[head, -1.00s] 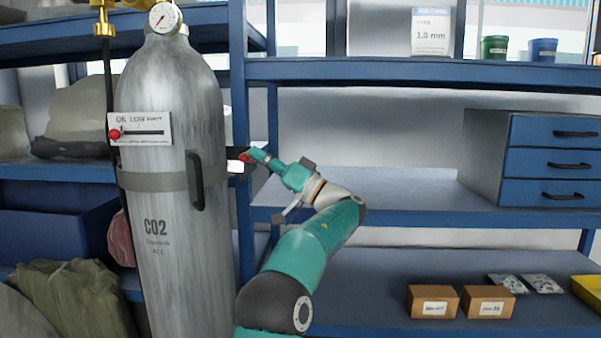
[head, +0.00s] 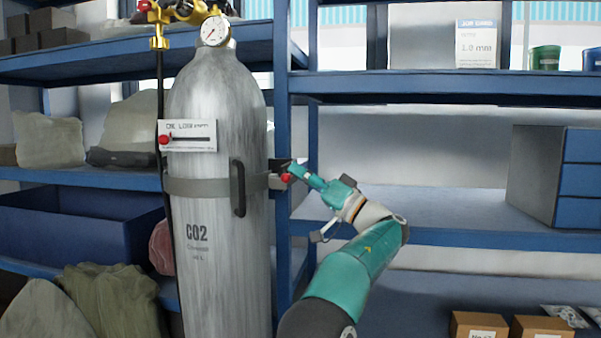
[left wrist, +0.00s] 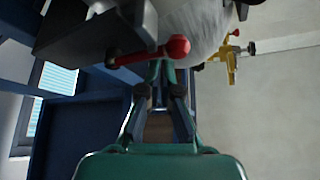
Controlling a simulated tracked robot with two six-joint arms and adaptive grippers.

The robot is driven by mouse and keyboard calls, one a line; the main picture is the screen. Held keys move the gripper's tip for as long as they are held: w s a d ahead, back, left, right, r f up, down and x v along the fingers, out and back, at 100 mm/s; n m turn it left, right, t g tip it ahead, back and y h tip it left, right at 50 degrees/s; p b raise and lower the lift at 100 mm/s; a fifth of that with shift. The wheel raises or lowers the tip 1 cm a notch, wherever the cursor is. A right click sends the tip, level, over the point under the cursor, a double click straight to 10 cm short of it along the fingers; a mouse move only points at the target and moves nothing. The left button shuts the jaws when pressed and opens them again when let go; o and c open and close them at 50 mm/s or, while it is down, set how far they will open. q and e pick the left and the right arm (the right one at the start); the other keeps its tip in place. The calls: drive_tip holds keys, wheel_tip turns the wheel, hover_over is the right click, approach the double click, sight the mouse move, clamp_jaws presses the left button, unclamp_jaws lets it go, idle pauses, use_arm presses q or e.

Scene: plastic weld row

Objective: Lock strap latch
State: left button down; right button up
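The grey CO2 cylinder (head: 222,270) stands upright with a grey strap (head: 200,187) around it. The strap latch (head: 276,181) sits at the cylinder's right side by the blue shelf post, with a dark body and a red knob (head: 286,177). In the left wrist view, its red lever (left wrist: 128,58) ends in the round red knob (left wrist: 178,47). My left gripper (head: 296,170) is at the lever. Its fingertips (left wrist: 160,70) are together just beside the lever and knob; whether they touch is unclear. My right gripper is out of view.
A black handle (head: 238,188) sticks out from the cylinder front. A placard (head: 188,136) with another red knob hangs on it. The gauge (head: 214,31) and brass valve are on top. Blue shelves (head: 440,236) stand behind and right; cardboard boxes (head: 480,325) are low right.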

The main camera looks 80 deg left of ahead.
use_arm(q)
drive_tip(key=shift+f, duration=0.25)
wheel_tip(320, 180, up, 5)
drive_tip(key=w+p, duration=0.1)
drive_tip(key=p, duration=0.3)
drive_tip(key=a+f+v, duration=0.1)
drive_tip(key=v, duration=0.9)
drive_tip(key=shift+w+a+f, duration=0.2)
drive_tip(key=shift+w+a, duration=0.15)
drive_tip(key=shift+r, duration=0.15)
